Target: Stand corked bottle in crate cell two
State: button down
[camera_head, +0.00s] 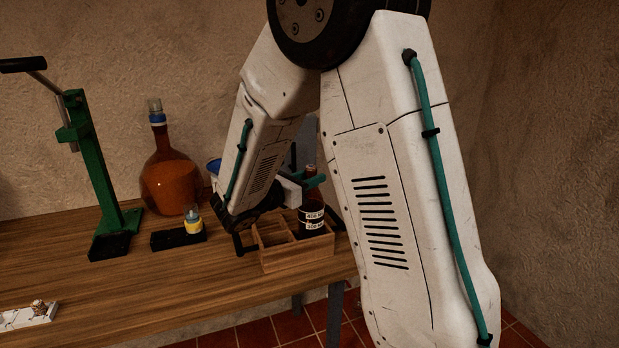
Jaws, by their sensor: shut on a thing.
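A dark bottle (312,219) with a white label stands upright at the right part of the wooden crate (300,262). Its lower end is inside or behind the crate's front wall, so I cannot tell whether it touches the crate floor. My gripper (306,178) is shut on the bottle at its neck, with green finger parts beside it. The cork is not clear to see. The crate has dividers, and the cells to the left of the bottle look empty. My arm hides part of the crate's surroundings.
A large amber flask (171,181) stands at the back of the wooden table (190,280). A green lever press (93,170) is at left. A white strip (22,318) lies front left. The table's front middle is clear.

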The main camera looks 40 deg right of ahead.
jog(key=c, duration=1.2)
grip_release()
jog(key=shift+o, duration=0.5)
jog(key=s+a, duration=0.1)
jog(key=a, duration=1.1)
jog(key=s+d+r+m+g+y, duration=0.1)
jog(key=s+d+m+g+y, duration=0.1)
jog(key=s+m+y, duration=0.45)
jog(key=s+d+r+m+g+y, duration=0.1)
jog(key=s+d+m+g+y, duration=0.2)
jog(key=s, duration=0.7)
jog(key=s+a+m+t+y, duration=0.4)
jog(key=s+a+m+y, duration=0.4)
jog(key=s+a+m, duration=0.1)
jog(key=shift+s+a+f+t, duration=0.15)
jog(key=shift+s+a+t, duration=0.25)
jog(key=shift+a, duration=0.1)
jog(key=shift+m+y, duration=0.25)
